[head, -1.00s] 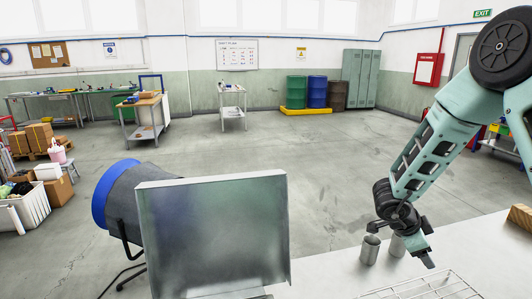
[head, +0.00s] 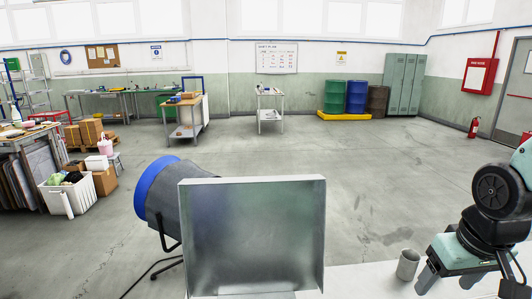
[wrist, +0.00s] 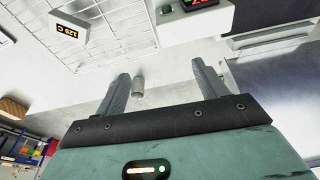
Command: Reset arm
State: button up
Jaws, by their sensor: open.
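My gripper (head: 450,284) is at the lower right of the head view, over the white table beside a grey metal cup (head: 408,264). In the wrist view its two fingers (wrist: 160,84) stand wide apart with nothing gripped. A small grey cylinder (wrist: 138,86) shows between the fingers in that view, beyond the tips; I cannot tell whether it is one cup or two. My arm enters the head view from the right edge. A second cup is not visible in the head view now and may be behind my gripper.
A sheet-metal box panel (head: 252,235) and a blue-rimmed fan-like drum (head: 165,195) stand left of the table. The wrist view shows a wire rack (wrist: 108,28), a yellow temperature display (wrist: 68,31) and a red-digit display (wrist: 198,3). The floor behind is open.

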jog(key=s+a+f+n+g+b, duration=0.1)
jog(key=s+a+n+g+b, duration=0.1)
jog(key=s+a+n, duration=0.5)
jog(key=s+a, duration=0.5)
jog(key=a, duration=0.5)
jog(key=shift+s+y+b, duration=0.25)
jog(key=shift+y+b, duration=0.05)
jog(key=shift+b, duration=0.05)
jog(key=shift+f, duration=0.1)
